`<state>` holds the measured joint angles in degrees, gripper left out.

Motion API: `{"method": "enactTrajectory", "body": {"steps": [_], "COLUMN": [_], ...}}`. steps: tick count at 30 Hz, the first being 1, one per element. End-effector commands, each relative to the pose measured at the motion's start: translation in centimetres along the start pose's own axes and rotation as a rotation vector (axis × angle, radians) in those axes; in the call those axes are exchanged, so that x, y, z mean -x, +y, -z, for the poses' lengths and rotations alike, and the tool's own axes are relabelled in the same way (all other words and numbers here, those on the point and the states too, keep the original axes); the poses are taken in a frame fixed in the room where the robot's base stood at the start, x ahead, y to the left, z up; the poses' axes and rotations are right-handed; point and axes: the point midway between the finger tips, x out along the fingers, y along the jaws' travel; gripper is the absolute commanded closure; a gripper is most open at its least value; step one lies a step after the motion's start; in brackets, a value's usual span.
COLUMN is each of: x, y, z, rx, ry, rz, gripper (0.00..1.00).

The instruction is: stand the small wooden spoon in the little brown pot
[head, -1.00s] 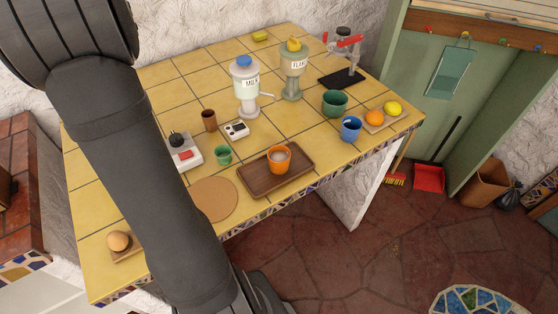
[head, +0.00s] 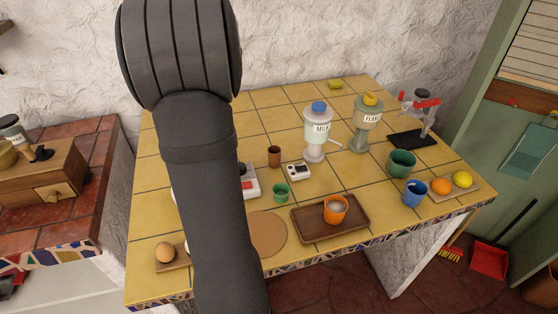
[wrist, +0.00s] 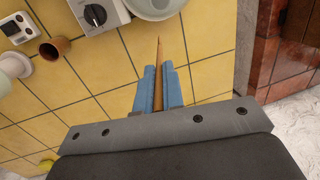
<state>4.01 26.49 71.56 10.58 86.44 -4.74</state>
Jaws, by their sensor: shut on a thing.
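The little brown pot (head: 274,157) stands upright on the yellow tiled counter, left of the milk dispenser in the head view. It also shows in the wrist view (wrist: 55,48), to the upper left of my gripper and apart from it. My gripper (wrist: 158,88) has blue fingers shut on the small wooden spoon (wrist: 158,55). A thin, tapering length of the spoon sticks out past the fingertips; its other end is hidden by the gripper. In the head view my arm hides the gripper and the spoon.
A white-and-red appliance (head: 251,184) is partly behind my arm. The wrist view shows a pale bowl (wrist: 154,8). Tiles around the gripper are clear.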

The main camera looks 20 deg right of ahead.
Motion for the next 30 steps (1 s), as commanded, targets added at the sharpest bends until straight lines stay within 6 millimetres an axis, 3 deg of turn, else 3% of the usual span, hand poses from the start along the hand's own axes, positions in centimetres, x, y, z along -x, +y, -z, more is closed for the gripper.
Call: {"method": "enactTrajectory", "body": {"steps": [19,23,30], "x": [0.3,1.6,5.3], "y": [0.7,3.8,12.3], "z": [-0.1,-0.5,-2.7], "rx": [-0.02,-0.113,-0.388], "ry": [0.005,0.025,0.08], "rz": [-0.006,-0.033,-0.11], "gripper": [1.0,1.0,1.0]}}
